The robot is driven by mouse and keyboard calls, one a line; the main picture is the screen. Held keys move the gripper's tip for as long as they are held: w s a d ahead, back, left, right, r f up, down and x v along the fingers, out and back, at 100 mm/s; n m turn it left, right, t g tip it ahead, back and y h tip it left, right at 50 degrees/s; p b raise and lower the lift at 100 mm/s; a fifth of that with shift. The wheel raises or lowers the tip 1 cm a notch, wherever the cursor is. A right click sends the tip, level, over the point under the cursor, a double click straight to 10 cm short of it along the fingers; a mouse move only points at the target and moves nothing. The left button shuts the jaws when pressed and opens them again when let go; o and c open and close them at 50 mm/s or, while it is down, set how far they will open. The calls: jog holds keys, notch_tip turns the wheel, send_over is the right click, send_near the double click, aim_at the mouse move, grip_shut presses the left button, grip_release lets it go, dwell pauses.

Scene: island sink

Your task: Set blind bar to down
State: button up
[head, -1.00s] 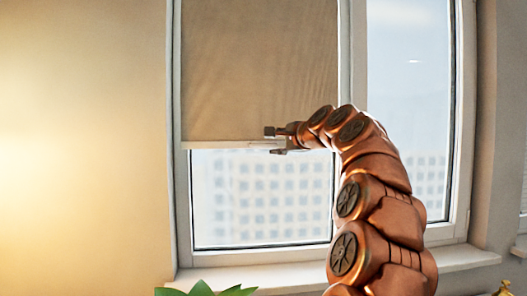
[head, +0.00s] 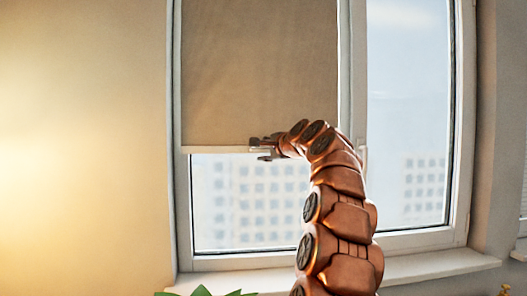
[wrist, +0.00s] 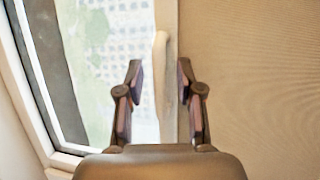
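The beige roller blind (head: 255,75) covers the upper part of the left window pane. Its pale blind bar (head: 212,149) runs level along the lower edge, with clear glass below. My gripper (head: 260,149) is at this bar, right of its middle. In the wrist view the picture is turned, so the bar (wrist: 161,85) looks upright and the blind (wrist: 250,80) is at the right. There my gripper (wrist: 159,72) has its fingers apart, with the bar between them. The bar lies closer to the right finger; I cannot tell whether they touch.
A white window frame (head: 178,220) surrounds the pane, with a sill (head: 225,280) below. A second window pane (head: 407,110) with a handle is at the right. Green leaves (head: 203,291) show at the bottom edge. A plain wall is at the left.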

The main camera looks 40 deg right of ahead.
grip_shut()
jog(key=shift+a, duration=0.1)
dwell(0.6)
